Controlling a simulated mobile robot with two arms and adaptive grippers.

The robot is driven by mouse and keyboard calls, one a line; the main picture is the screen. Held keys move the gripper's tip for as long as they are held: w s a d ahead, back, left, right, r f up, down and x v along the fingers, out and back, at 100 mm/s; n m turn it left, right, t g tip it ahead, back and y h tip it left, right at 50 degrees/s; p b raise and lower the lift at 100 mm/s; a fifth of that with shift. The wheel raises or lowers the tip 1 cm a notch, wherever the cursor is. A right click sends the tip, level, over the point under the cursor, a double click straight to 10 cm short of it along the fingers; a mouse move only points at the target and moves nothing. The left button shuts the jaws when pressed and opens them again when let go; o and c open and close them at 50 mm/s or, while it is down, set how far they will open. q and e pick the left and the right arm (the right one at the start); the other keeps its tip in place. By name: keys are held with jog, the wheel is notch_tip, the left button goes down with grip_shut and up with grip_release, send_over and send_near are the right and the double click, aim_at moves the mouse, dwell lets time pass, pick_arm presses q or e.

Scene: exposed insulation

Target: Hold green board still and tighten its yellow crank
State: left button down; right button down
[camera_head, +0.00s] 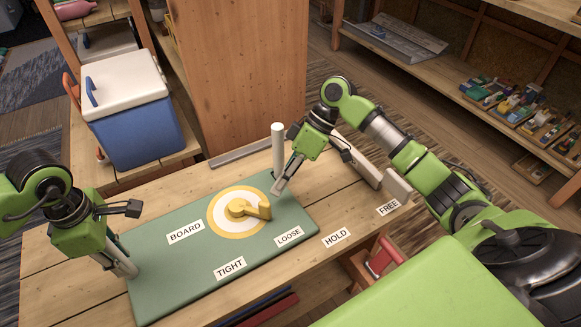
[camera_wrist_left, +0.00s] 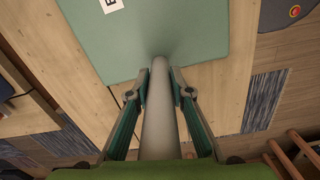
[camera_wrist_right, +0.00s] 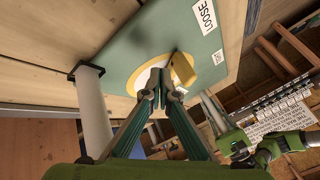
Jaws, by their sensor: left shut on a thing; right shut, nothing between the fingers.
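The green board (camera_head: 170,285) lies on a wooden table, with labels BOARD, TIGHT and LOOSE. Its yellow crank (camera_head: 240,209) sits on a white disc with a yellow ring; the arm points right, towards LOOSE (camera_head: 289,236). The crank also shows in the right wrist view (camera_wrist_right: 182,68). My left gripper (camera_head: 124,268) is shut on a grey post (camera_wrist_left: 159,130) at the board's left end. My right gripper (camera_head: 279,188) is shut and empty above the board's far right part, apart from the crank. A pale upright post (camera_head: 278,145) stands close beside it.
HOLD (camera_head: 336,238) and FREE (camera_head: 388,207) labels lie on the table right of the board, near a pale block (camera_head: 397,186). A blue cooler (camera_head: 135,125) with a white lid stands at the back left. A shelf with small items is at the right.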

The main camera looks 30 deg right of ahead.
pick_arm(q)
jog(key=shift+s+f, duration=0.15)
jog(key=shift+f, duration=0.15)
pick_arm(e)
jog(key=shift+s+a, duration=0.95)
jog(key=shift+a, duration=0.05)
pick_arm(q)
jog(key=shift+a, duration=0.1)
pick_arm(e)
jog(key=shift+s, duration=0.1)
jog(key=shift+s+a+m+t, duration=0.2)
jog(key=shift+m+t, duration=0.1)
jog(key=shift+m, duration=0.1)
